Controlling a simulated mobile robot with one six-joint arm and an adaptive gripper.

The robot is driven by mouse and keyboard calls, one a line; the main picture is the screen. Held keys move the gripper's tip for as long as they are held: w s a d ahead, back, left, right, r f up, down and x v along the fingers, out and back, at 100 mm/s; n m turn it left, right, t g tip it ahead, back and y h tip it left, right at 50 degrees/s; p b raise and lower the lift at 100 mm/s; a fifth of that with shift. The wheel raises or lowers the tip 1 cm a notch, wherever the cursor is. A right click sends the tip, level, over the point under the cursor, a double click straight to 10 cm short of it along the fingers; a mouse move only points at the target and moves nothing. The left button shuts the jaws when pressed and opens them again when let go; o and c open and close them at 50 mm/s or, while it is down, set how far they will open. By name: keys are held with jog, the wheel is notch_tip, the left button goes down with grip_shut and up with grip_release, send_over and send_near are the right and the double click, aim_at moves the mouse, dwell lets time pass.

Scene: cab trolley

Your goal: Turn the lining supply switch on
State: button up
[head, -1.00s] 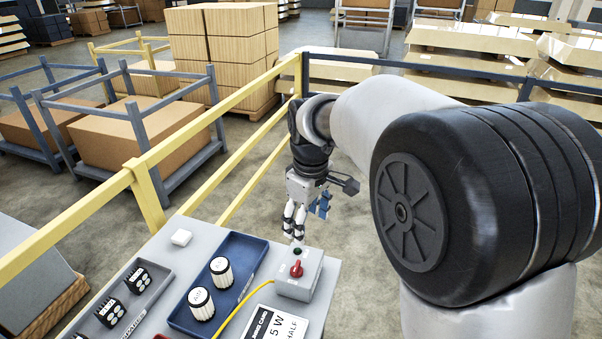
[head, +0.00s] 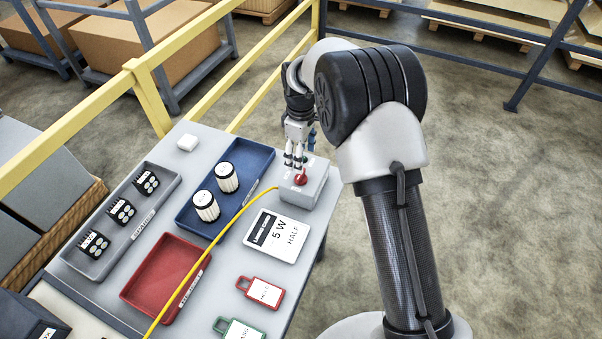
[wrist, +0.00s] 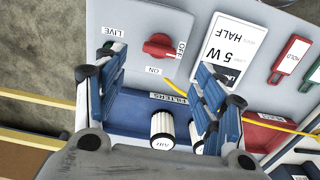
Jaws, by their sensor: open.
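The lining supply switch is a red rotary knob (head: 300,178) on a grey box (head: 318,187) at the table's right edge. In the wrist view the knob (wrist: 160,46) sits between an OFF label (wrist: 181,48) on its right and an ON label (wrist: 154,70) below. Its grip lies roughly sideways, in line with OFF. A LIVE label (wrist: 115,32) is on the left, with a dark lamp partly behind a finger. My gripper (head: 296,160) points down close over the box. Its blue-padded fingers (wrist: 160,70) are spread and empty; I cannot tell if they touch the box.
A blue tray (head: 262,160) with two white-topped filters stands left of the box. A yellow cable (head: 236,213) runs from the box across the table. A 5 W HALF card (head: 277,236), red tray (head: 140,290) and tags lie nearer. A yellow rail (head: 150,95) stands behind.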

aim_at(301, 176)
notch_tip(301, 176, down, 8)
jog(key=shift+f+b, duration=0.1)
jog(key=shift+b, duration=0.75)
jog(key=c, duration=1.1)
jog(key=shift+o, duration=0.2)
